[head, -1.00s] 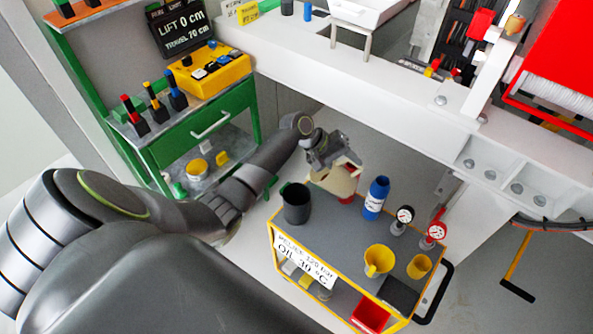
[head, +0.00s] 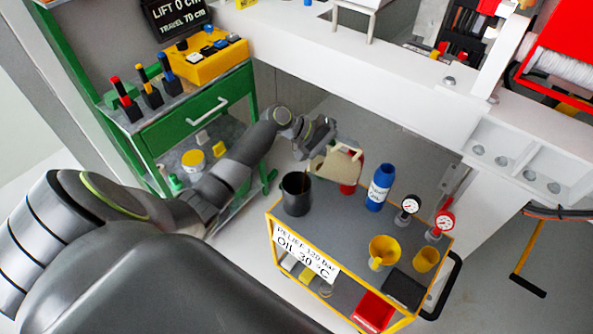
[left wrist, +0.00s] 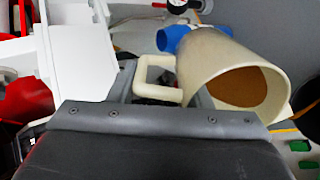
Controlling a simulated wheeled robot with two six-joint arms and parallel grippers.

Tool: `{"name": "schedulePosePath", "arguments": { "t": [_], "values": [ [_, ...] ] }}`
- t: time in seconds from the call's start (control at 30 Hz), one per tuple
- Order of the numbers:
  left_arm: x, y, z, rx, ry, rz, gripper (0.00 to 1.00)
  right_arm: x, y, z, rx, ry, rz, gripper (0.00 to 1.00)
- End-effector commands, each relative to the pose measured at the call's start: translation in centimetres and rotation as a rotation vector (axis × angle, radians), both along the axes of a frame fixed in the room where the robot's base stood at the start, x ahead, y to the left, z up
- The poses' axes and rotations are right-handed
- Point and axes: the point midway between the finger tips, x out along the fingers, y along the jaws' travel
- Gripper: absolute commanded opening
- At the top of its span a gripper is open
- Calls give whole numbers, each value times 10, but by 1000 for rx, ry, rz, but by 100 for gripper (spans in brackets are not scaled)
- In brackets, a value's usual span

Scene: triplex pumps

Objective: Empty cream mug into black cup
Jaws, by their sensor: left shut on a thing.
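The cream mug (head: 337,165) is tipped well over, its mouth toward the black cup (head: 297,196), above the cart's far left corner. My left gripper (head: 322,147) is shut on the mug, at its handle side. In the left wrist view the mug (left wrist: 215,70) lies tilted, its mouth to the lower right and brown inside, with its handle (left wrist: 158,76) between the gripper's fingers (left wrist: 165,98). The black cup stands upright on the cart. A thin brown streak shows at its mouth, below the mug's rim. The cup's inside is mostly hidden. My right gripper is not in view.
The yellow-edged cart (head: 345,232) also bears a blue bottle (head: 379,187), a red thing behind the mug, two gauges, a yellow mug (head: 383,252) and a smaller yellow cup (head: 425,260). A white beam (head: 400,90) runs behind. A green cabinet (head: 190,125) stands left.

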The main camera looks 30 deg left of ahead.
Motion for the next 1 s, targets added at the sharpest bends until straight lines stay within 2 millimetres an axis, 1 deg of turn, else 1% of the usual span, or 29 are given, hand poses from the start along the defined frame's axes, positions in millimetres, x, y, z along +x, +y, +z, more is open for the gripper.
{"name": "schedulePosePath", "arguments": {
  "t": [0.03, 0.5, 1.0],
  "values": [
    [0, 1, -4, -10, -8, 1, 10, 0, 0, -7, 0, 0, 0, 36],
    [-6, 10, -6, -104, -67, 0, 10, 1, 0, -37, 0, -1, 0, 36],
    [-11, 17, -7, -174, -111, 1, 10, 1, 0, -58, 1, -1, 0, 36]
  ]
}}
